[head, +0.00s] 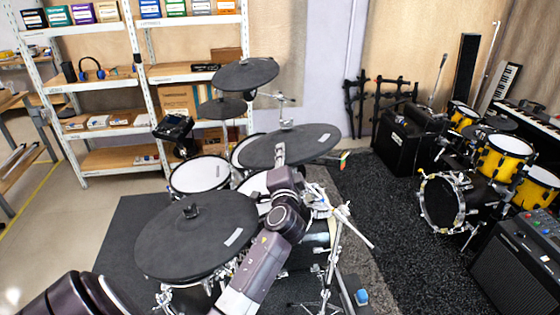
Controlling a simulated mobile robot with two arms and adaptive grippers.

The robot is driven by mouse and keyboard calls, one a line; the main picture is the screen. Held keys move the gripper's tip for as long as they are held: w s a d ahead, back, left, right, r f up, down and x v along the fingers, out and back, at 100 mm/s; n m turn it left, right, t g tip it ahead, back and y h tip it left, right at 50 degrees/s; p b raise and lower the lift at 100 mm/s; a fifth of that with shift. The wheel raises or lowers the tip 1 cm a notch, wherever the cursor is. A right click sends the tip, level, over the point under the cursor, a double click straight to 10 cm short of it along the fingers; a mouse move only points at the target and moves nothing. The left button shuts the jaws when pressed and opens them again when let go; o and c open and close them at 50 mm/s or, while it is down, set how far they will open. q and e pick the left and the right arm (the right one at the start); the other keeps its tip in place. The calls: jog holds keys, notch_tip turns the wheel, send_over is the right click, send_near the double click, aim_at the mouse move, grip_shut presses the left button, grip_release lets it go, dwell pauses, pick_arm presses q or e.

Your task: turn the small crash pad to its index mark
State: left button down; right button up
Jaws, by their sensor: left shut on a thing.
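The dark round pad that I take to be the small crash pad (305,140) is in the middle of the head view, slightly tilted, with a pale strip on its right side. My left gripper (280,154) is at its near edge and shut on it; wrist and fingers hide part of that edge. A small coloured tag (343,157) shows just off the pad's right edge; I cannot tell whether it is the index mark. My right gripper is not in view.
A larger dark pad (180,240) is at the front left, beside my forearm. Another dark pad (245,75) and a smaller one (222,108) stand behind. White mesh drum pads (200,174) sit lower. A chrome stand (335,225) is right of my wrist.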

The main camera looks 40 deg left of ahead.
pick_arm(q)
jog(key=shift+s+a+f+t+h, duration=0.25)
jog(key=shift+a+t+h, duration=0.05)
jog(key=shift+a+h, duration=0.1)
jog(key=shift+s+a+m+t+h, duration=0.15)
jog(key=shift+a+m+t+h, duration=0.1)
jog(key=shift+m+t+h, duration=0.25)
jog(key=c, duration=2.4)
grip_release()
jog(key=shift+d, duration=0.1)
jog(key=o, duration=0.4)
jog(key=shift+s+d, duration=0.15)
jog(key=v, duration=1.1)
jog(key=shift+s+f, duration=0.15)
jog(key=shift+s, duration=0.1)
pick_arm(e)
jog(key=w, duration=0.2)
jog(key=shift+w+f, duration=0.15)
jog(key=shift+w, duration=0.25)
